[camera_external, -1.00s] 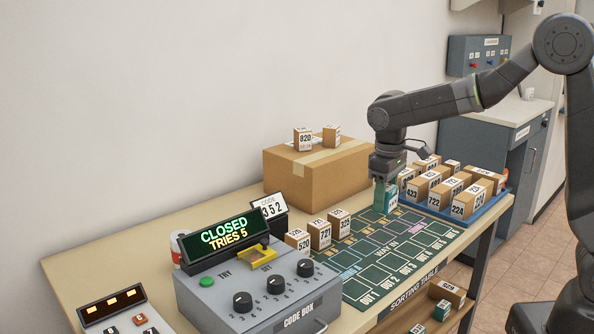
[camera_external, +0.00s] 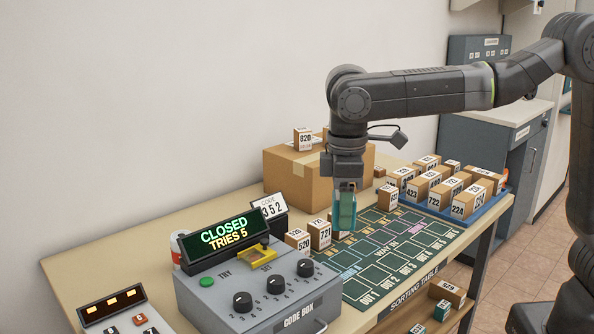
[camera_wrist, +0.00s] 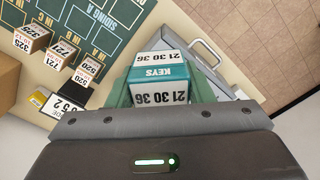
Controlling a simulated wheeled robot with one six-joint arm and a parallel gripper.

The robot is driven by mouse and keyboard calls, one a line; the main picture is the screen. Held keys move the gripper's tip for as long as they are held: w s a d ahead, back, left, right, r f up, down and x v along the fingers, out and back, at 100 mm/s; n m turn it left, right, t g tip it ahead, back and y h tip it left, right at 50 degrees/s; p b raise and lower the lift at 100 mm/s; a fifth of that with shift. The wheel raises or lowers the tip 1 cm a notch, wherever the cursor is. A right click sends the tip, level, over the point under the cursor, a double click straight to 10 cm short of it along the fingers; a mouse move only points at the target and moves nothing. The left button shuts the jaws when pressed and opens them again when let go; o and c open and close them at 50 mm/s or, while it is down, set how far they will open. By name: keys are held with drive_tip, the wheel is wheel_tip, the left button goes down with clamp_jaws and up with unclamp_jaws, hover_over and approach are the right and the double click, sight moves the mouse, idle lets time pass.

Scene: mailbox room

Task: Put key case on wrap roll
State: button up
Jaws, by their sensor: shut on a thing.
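The teal key case (camera_external: 345,208) is held upright between the fingers of my gripper (camera_external: 344,224). My gripper is shut on it and hangs in front of the brown carton, over the back of the sorting mat. In the wrist view the key case (camera_wrist: 160,76) shows "KEYS" and "21 30 36" between the fingers. I cannot pick out the wrap roll with certainty. A small white and red round thing (camera_external: 176,254) shows partly behind the code box display at the left; I cannot tell whether it is the roll.
The code box (camera_external: 240,294) stands at the front, its sign reading CLOSED. Numbered boxes (camera_external: 319,234) stand beside the dark sorting mat (camera_external: 362,290). A large carton (camera_external: 285,178) is behind; a blue tray (camera_external: 462,212) of several boxes is at right.

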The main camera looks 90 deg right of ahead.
drive_tip(key=s+d+f+m, duration=0.2)
drive_tip(key=d, duration=0.5)
drive_tip(key=s+d+f+m, duration=0.1)
drive_tip(key=d+f+m, duration=0.15)
drive_tip(key=d, duration=0.35)
drive_tip(key=m+b, duration=0.2)
drive_tip(key=m, duration=0.3)
hover_over(376, 243)
drive_tip(key=shift+n, duration=0.25)
wheel_tip(376, 243, down, 12)
drive_tip(key=shift+r, duration=0.15)
drive_tip(key=shift+f+p, duration=0.35)
drive_tip(key=shift+f, duration=1.75)
drive_tip(key=shift+f, duration=0.2)
drive_tip(key=o, duration=1)
drive_tip(key=shift+o, duration=0.2)
drive_tip(key=shift+r, duration=0.1)
